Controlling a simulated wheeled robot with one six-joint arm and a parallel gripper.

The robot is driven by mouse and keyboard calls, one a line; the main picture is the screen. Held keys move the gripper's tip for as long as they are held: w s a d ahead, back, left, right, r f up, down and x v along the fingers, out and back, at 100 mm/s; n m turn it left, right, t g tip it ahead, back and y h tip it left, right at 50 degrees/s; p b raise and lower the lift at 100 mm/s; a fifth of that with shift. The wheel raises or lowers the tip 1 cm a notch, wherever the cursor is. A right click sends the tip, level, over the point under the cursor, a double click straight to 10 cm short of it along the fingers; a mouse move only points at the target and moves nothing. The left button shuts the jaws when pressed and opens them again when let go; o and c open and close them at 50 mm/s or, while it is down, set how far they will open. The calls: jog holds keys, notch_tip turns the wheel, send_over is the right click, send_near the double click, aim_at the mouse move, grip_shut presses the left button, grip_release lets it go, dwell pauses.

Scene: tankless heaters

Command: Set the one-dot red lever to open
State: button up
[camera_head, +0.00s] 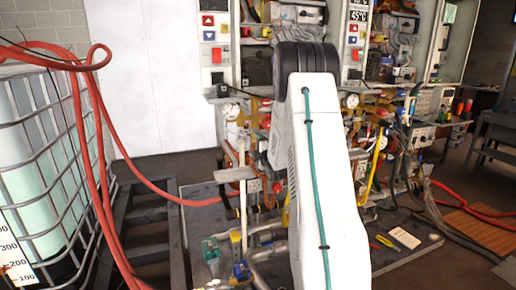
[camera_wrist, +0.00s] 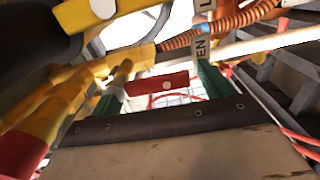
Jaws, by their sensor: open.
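In the wrist view a red lever (camera_wrist: 148,86) with one pale dot on its face lies roughly level near the middle. My gripper (camera_wrist: 160,90) is open, with a green finger on each side of the lever's picture. I cannot tell whether either finger touches it. A grey tag ending in "EN" (camera_wrist: 201,46) hangs just above and right of the lever; the rest of its word is hidden. In the head view my white arm covers the gripper, and I cannot make out this lever there.
A yellow lever (camera_wrist: 98,10) with a pale dot crosses the wrist view's top left. Yellow pipes (camera_wrist: 70,95) stand close at left, and an orange ribbed hose (camera_wrist: 225,33) runs above. In the head view a caged tank (camera_head: 50,170) and red hoses (camera_head: 95,160) stand left.

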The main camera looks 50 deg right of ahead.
jog(key=v, duration=0.7)
jog(key=shift+s, duration=0.15)
dwell(0.3)
